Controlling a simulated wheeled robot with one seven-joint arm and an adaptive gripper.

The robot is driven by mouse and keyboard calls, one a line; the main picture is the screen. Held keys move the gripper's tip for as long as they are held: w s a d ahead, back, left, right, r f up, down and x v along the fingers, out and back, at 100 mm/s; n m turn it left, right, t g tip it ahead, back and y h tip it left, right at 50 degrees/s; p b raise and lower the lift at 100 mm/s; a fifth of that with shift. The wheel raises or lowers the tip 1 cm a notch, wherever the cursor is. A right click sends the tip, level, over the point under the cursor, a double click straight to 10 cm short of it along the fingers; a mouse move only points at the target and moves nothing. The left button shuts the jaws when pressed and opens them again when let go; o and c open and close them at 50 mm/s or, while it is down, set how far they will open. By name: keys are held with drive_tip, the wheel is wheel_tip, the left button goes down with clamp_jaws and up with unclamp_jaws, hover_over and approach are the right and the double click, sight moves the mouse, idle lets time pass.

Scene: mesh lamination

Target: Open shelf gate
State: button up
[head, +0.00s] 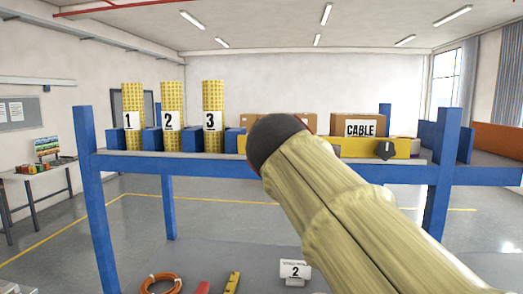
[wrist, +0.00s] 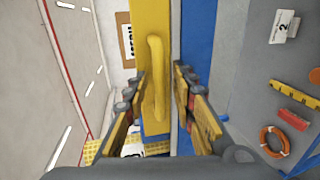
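The shelf gate is a yellow bar (head: 350,146) across the front right of the blue shelf, with a dark knob (head: 385,149) near its right end. In the wrist view, the yellow gate (wrist: 150,14) runs down the middle and carries a raised yellow handle (wrist: 157,70). My gripper (wrist: 160,76) is open, with one finger on each side of the handle. Gaps show between the fingers and the handle, though depth is hard to judge. In the head view, my arm covers part of the gate, and the gripper is hidden.
Rolls numbered 1 (head: 128,104), 2 (head: 170,104) and 3 (head: 212,104) stand on the shelf's left side. A cardboard CABLE box (head: 358,125) sits behind the gate.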

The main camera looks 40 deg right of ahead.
drive_tip(key=v, duration=1.2)
idle(0.6)
